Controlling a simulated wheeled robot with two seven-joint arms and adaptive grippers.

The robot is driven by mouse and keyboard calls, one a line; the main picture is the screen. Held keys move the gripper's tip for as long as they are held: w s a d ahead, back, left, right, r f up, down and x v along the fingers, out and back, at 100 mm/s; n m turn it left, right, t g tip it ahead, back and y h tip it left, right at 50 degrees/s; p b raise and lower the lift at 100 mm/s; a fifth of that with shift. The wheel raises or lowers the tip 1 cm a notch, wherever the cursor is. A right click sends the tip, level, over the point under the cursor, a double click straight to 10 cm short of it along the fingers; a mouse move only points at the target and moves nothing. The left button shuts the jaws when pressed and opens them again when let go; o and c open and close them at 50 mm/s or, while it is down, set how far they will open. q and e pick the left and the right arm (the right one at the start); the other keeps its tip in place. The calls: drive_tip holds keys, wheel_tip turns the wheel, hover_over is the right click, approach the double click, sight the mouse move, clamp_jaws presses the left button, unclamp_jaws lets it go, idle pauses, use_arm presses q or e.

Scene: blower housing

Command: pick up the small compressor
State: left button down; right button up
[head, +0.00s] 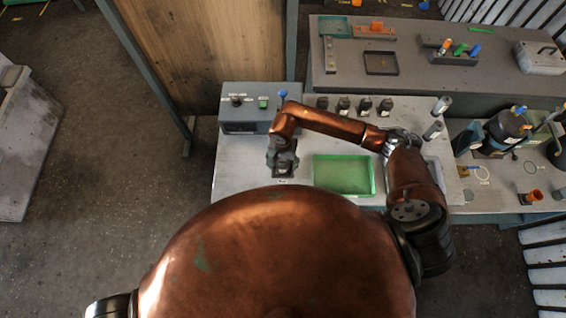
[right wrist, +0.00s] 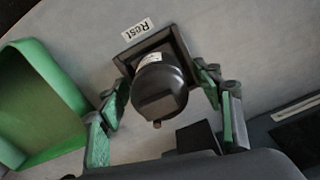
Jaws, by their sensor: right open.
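A dark, rounded unit that looks like the small compressor (right wrist: 158,92) sits in a square black holder beside a label reading "Rest" in the right wrist view. It has a flat dark face and a small brownish stub. My right gripper (right wrist: 162,82) is open, with its green-padded fingers on either side of the unit. I cannot tell whether they touch it. In the head view my right gripper (head: 282,158) is over the left front part of the workbench (head: 235,165) and hides most of the unit. My left gripper is not in view.
An empty green tray (head: 344,175) lies right of the gripper. A grey control box (head: 245,125) with a blue-tipped lever stands behind it at left. Several small black items (head: 343,105) line the bench's back. A larger dark machine (head: 507,128) stands far right.

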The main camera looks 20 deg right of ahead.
clamp_jaws()
idle(0.7)
